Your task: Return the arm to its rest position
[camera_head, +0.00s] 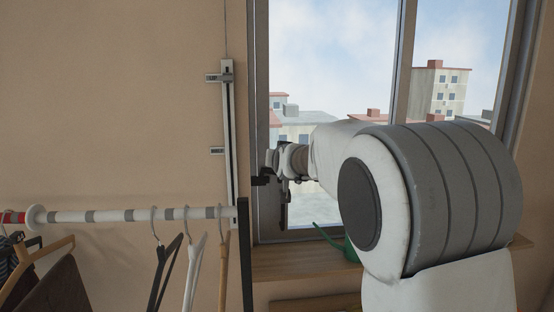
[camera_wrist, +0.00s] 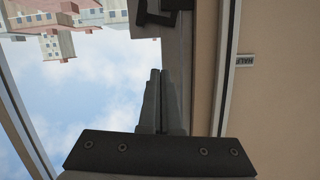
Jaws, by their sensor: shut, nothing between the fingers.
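My arm is raised in front of the window (camera_head: 330,60) in the head view, with its large white and grey joint filling the right side. My gripper (camera_head: 260,181) is at the arm's far end, by the left window frame, small and partly hidden by the wrist. In the wrist view my gripper (camera_wrist: 155,75) has its two dark fingers together, shut and empty. Beyond the fingertips is a dark bracket-like part (camera_wrist: 157,12).
A striped clothes rail (camera_head: 130,215) with several hangers (camera_head: 193,262) is at lower left, ending at a dark post (camera_head: 243,255). A slotted vertical strip (camera_head: 229,140) with labels is on the wall. A green object (camera_head: 350,250) is on the wooden sill (camera_head: 300,262).

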